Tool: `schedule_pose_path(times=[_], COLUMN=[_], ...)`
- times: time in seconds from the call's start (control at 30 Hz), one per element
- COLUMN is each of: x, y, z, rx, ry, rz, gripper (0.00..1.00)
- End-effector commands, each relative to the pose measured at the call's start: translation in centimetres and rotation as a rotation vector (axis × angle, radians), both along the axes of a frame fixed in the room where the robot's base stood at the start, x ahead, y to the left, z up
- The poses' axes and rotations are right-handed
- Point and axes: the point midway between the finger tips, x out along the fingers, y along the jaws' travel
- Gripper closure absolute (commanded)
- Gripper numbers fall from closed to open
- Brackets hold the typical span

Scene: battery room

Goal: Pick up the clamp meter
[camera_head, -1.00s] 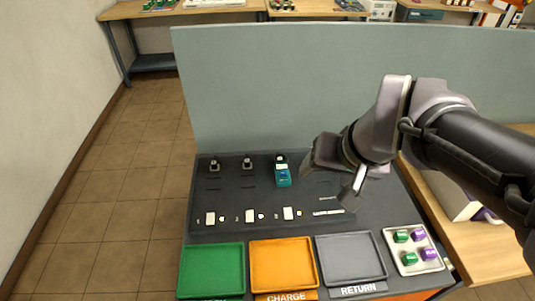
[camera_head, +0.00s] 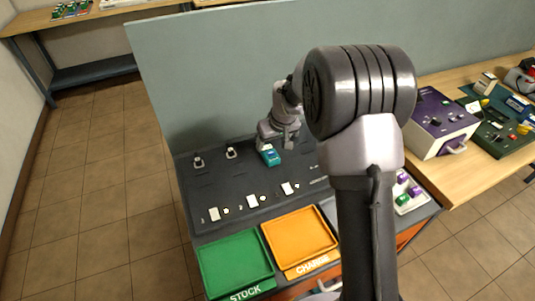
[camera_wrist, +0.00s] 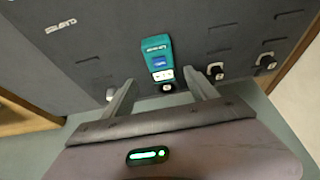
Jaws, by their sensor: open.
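A teal device (camera_head: 269,156) with a light label and a small blue patch lies on the dark board (camera_head: 225,180). It also shows in the wrist view (camera_wrist: 155,47), beside a small black-and-white fitting (camera_wrist: 167,87). I cannot tell for sure whether it is the clamp meter; no clamp jaw is clear on it. My gripper (camera_head: 280,143) is near the teal device in the head view. In the wrist view my gripper (camera_wrist: 160,79) is open and empty, its fingers either side of the line to the device's near end.
A green tray (camera_head: 206,256) and an orange tray (camera_head: 273,235) stand at the board's front. A grey-blue panel (camera_head: 200,90) rises behind it. A purple-faced box (camera_head: 440,118) and other gear stand on the right bench. My arm hides part of the right side.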

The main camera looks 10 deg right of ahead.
Motion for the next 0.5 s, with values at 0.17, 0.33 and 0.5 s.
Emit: schedule_pose_path(times=[0.17,0.33,0.5], x=[1.7,2.3,2.3], y=[0.6,0.7,0.7], z=[-3.5,-4.5,-4.4], rx=[0.000,0.000,0.000], ry=[0.002,0.000,0.000], rz=[0.000,0.000,0.000], gripper=[0.33,0.33,0.35])
